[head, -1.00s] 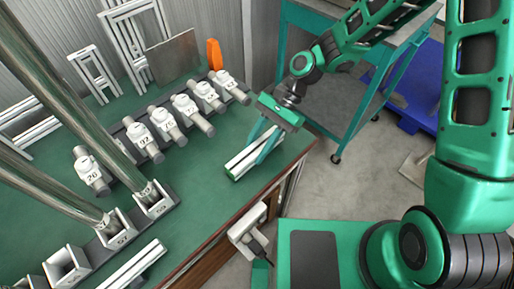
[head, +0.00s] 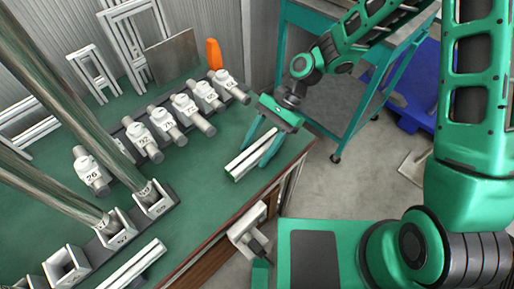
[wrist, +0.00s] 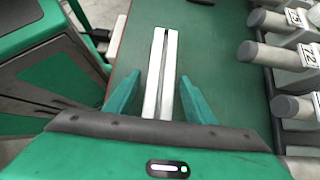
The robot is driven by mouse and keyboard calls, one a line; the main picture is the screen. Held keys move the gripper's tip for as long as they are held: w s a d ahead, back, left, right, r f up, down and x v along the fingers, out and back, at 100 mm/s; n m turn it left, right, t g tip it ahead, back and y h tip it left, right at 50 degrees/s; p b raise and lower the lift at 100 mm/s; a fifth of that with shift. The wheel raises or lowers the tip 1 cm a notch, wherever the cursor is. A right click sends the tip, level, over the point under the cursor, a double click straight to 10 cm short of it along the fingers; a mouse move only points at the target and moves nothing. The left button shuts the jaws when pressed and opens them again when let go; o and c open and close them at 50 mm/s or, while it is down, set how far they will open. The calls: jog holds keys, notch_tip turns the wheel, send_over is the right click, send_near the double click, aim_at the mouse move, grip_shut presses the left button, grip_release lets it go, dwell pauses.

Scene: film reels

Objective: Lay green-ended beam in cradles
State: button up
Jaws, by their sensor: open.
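A short pale slotted beam (head: 246,160) with green at its near end lies on the green bench near the right edge. It also shows in the wrist view (wrist: 161,60), running lengthwise between the fingers. My gripper (head: 259,146) is open above and around the beam's far part, with one finger on each side. In the wrist view (wrist: 159,82) gaps show between the beam and both fingers. Grey U-shaped blocks (head: 155,199), which look like cradles, stand in a row at the lower left; some have long shiny tubes at them.
Several numbered white-and-grey cylindrical fittings (head: 142,138) stand in a row left of the beam. Another pale slotted bar (head: 131,266) lies at the bench's front. An orange object (head: 214,54) and a metal plate (head: 172,57) stand behind. Bare bench lies between the fittings and the beam.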

aim_at(276, 134)
jog(key=v, duration=0.8)
jog(key=shift+w+d+r, duration=0.15)
jog(key=shift+w+d, duration=0.1)
jog(key=shift+w, duration=0.1)
jog(key=shift+w+d+r, duration=0.35)
jog(key=shift+r, duration=0.15)
jog(key=shift+d, duration=0.1)
jog(key=d+r+n+t+h, duration=0.1)
jog(key=d+r+t+h, duration=0.2)
jog(key=d, duration=1.1)
jog(key=s+d+r+t+h, duration=0.1)
jog(key=s+d+r, duration=0.3)
jog(key=d, duration=0.5)
jog(key=s+d+r+t+h, duration=0.1)
jog(key=s+d+r, duration=0.3)
jog(key=d, duration=0.5)
jog(key=shift+s+n+t, duration=0.3)
jog(key=shift+s+t, duration=0.05)
jog(key=shift+t, duration=0.05)
jog(key=shift+o, duration=0.4)
jog(key=s+d+r+t, duration=0.1)
jog(key=s+d, duration=0.5)
jog(key=s, duration=0.3)
jog(key=shift+s+d+r+h, duration=0.15)
jog(key=shift+s+r+h, duration=0.15)
jog(key=shift+h, duration=0.1)
